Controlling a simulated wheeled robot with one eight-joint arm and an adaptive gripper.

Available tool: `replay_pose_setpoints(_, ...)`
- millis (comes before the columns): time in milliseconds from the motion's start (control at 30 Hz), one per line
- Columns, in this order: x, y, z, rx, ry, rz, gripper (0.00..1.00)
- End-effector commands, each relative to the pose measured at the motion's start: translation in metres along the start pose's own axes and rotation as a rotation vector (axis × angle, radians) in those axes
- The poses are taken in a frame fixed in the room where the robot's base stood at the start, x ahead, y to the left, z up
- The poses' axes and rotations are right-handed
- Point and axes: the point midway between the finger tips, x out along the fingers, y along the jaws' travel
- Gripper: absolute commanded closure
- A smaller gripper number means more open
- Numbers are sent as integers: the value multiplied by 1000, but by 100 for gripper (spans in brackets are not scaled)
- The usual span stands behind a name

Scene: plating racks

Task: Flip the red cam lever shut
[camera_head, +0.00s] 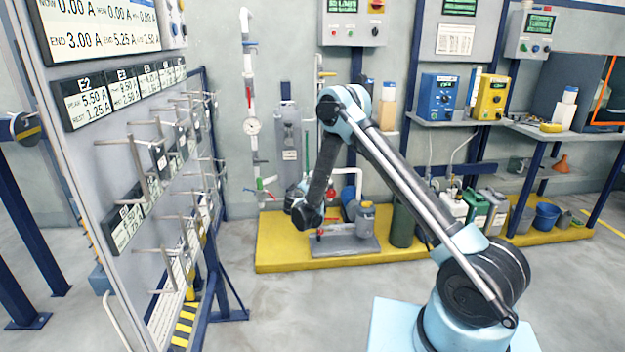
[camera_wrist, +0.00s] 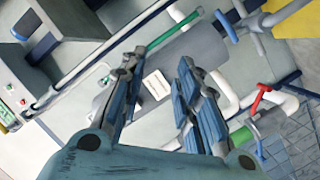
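A red lever (camera_wrist: 260,98) shows in the wrist view, to the right of my gripper's fingers, on white pipework and apart from them. In the head view a small red part (camera_head: 332,193) shows by the white pipe just right of my gripper (camera_head: 297,192); I cannot tell for sure that it is the same lever. In the wrist view my gripper (camera_wrist: 157,65) is open and empty, with a gap between its two blue-grey fingers. A grey cylinder with a white label (camera_wrist: 157,84) lies behind that gap. Whether the lever is open or shut cannot be told.
A pump-like unit (camera_head: 345,242) stands on the yellow platform (camera_head: 285,235). A rack panel with protruding pegs (camera_head: 140,160) stands at left. The floor in front of the platform is clear.

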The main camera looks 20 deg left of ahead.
Motion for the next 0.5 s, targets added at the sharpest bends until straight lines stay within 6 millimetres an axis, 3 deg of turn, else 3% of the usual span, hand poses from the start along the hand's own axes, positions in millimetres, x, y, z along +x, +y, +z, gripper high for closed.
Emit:
replay_pose_setpoints(200, 6, 37, 2, 9, -48, 11, 70)
replay_pose_setpoints(500, 9, 62, 6, 17, -84, 18, 70)
